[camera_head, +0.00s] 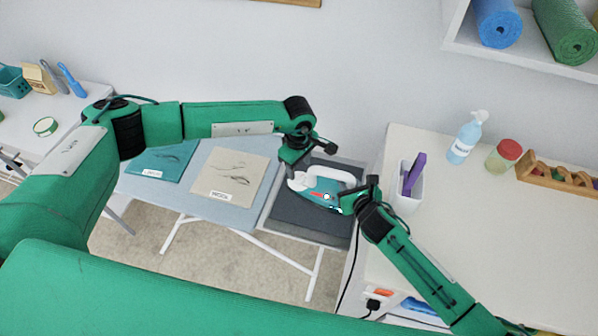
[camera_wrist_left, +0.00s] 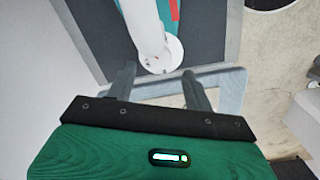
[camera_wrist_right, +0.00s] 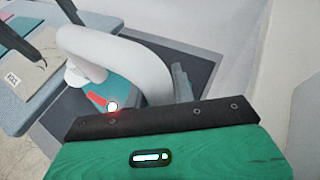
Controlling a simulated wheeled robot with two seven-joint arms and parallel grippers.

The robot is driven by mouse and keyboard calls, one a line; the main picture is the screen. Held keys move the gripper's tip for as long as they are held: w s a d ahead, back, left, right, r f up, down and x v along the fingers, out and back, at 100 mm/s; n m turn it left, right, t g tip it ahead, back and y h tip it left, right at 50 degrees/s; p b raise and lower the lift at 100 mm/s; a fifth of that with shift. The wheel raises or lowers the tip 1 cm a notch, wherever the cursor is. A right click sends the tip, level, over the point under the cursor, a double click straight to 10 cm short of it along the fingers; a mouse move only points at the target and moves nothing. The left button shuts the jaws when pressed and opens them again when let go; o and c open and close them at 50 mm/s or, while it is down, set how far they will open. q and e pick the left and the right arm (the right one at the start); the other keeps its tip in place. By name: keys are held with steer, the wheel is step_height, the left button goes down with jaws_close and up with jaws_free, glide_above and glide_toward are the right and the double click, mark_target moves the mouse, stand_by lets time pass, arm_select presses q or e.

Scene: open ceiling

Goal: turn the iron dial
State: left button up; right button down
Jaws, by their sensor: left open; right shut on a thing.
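The teal iron (camera_head: 320,193) with a white handle (camera_head: 335,173) rests on a dark pad in a grey tray.
The ironing board (camera_head: 226,205) with teal and beige cloths lies left of the tray. On the right, a white table holds a bin (camera_head: 409,190) with a purple item, a spray bottle (camera_head: 467,135), a jar (camera_head: 504,155) and a wooden rack (camera_head: 555,178).

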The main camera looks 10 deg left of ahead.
mark_target(299, 177)
arm_select(q)
step_height(299, 177, up, 7)
steer(key=shift+r, duration=0.2)
steer(key=shift+s, duration=0.1)
arm_select(e)
steer(key=c, duration=1.1)
jaws_free()
steer(key=shift+d, duration=0.1)
